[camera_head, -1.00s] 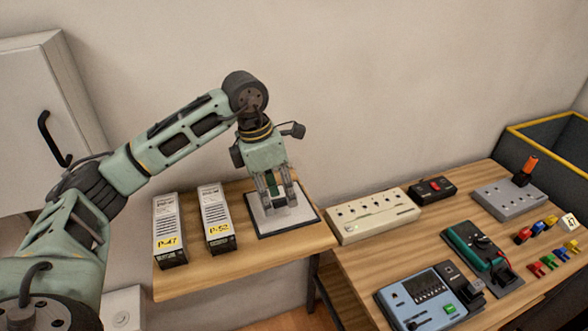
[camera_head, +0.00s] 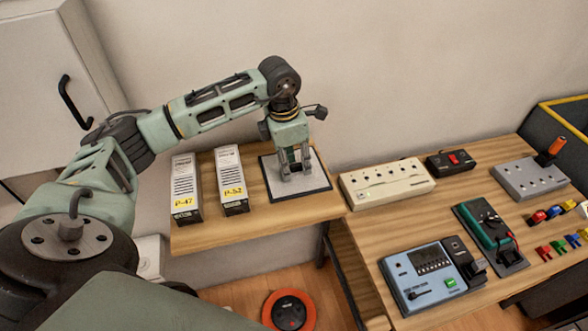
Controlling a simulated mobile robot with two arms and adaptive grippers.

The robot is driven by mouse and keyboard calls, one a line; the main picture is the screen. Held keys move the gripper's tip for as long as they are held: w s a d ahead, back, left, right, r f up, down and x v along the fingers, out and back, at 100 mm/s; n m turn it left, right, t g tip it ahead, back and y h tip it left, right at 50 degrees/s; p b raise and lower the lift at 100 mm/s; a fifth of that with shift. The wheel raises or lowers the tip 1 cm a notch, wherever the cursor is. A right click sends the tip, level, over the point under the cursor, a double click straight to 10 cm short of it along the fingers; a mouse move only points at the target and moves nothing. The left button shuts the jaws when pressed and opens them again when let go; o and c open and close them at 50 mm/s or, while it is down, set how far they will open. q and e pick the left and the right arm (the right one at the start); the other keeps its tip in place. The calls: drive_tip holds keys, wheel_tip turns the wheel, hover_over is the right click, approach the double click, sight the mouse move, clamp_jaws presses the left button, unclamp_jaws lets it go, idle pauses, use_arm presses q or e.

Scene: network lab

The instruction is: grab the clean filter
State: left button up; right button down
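My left gripper (camera_head: 296,174) points down over a light square pad with a dark border (camera_head: 316,186) on the wooden shelf. Its two fingers are a little apart, their tips at or just above the pad. Something dark green shows between the fingers, but I cannot tell whether it is a held object or part of the gripper. No clean filter can be made out with certainty; the fingers hide the middle of the pad. Two upright white boxes with yellow labels, P-47 (camera_head: 185,186) and P-52 (camera_head: 231,180), stand left of the pad. My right gripper is not in view.
The right table holds a beige socket block (camera_head: 388,186), a black box with a red switch (camera_head: 451,161), a blue-grey meter (camera_head: 428,276), a green device (camera_head: 485,233) and a grey block (camera_head: 531,179). An orange-rimmed disc (camera_head: 289,311) lies on the floor. A wall cabinet (camera_head: 45,85) is left.

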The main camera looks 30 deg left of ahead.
use_arm(q)
drive_tip(key=shift+w+f, duration=0.1)
drive_tip(key=c, duration=0.6)
clamp_jaws()
